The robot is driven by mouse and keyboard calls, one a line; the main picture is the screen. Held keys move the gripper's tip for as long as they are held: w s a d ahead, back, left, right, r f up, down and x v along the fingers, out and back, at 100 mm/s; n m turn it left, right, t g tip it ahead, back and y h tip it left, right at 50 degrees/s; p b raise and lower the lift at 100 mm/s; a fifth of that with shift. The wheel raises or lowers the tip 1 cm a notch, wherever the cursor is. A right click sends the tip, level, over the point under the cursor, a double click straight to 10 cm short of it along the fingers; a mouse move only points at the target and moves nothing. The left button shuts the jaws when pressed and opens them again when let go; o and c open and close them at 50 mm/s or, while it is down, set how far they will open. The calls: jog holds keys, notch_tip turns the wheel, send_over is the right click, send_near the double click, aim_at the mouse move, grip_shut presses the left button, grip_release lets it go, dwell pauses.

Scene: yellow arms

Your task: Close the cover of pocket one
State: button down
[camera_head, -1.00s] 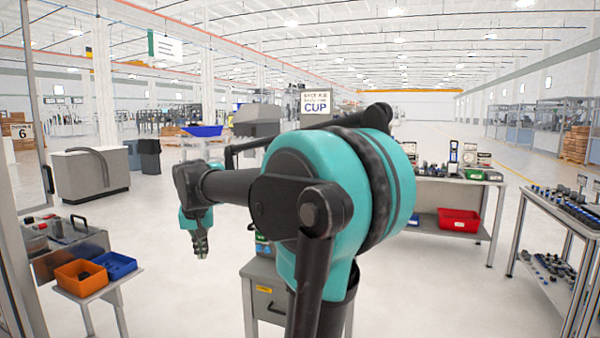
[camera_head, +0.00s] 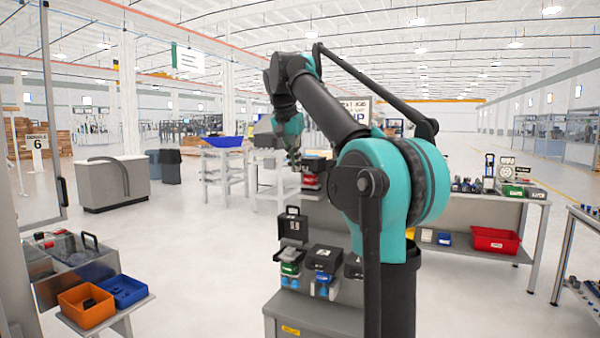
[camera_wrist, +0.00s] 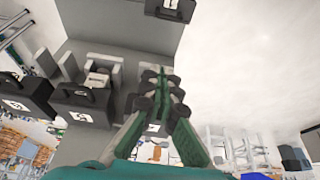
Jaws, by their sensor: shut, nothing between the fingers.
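My gripper (camera_head: 293,158) is shut and empty, raised above the grey station (camera_head: 315,315) in the head view. Its closed fingers (camera_wrist: 160,95) fill the middle of the wrist view. Below it stand pockets with black covers. The left cover (camera_head: 291,227) is upright, with white marks I cannot read for sure; a green part (camera_head: 290,268) sits below it. A second black cover (camera_head: 324,258) has a blue part below it. A third (camera_head: 353,267) is partly hidden by my arm. The wrist view shows black covers with white labels (camera_wrist: 82,105); I cannot tell which is pocket one.
An orange bin (camera_head: 86,305) and a blue bin (camera_head: 122,290) stand on a small table at the lower left. A bench with a red bin (camera_head: 495,240) stands behind on the right. The floor left of the station is clear.

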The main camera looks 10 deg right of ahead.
send_over(294, 215)
jog(key=w+d, duration=0.2)
jog(key=w, duration=0.1)
notch_tip(294, 215, down, 8)
jog(key=shift+s+a+f, duration=0.3)
jog(key=shift+s, duration=0.15)
jog(key=shift+s+a+f, duration=0.25)
jog(key=shift+s+a, duration=0.05)
jog(key=shift+s, duration=0.15)
jog(key=shift+s+a+f, duration=0.35)
jog(key=shift+s+f, duration=0.1)
jog(key=shift+f, duration=0.05)
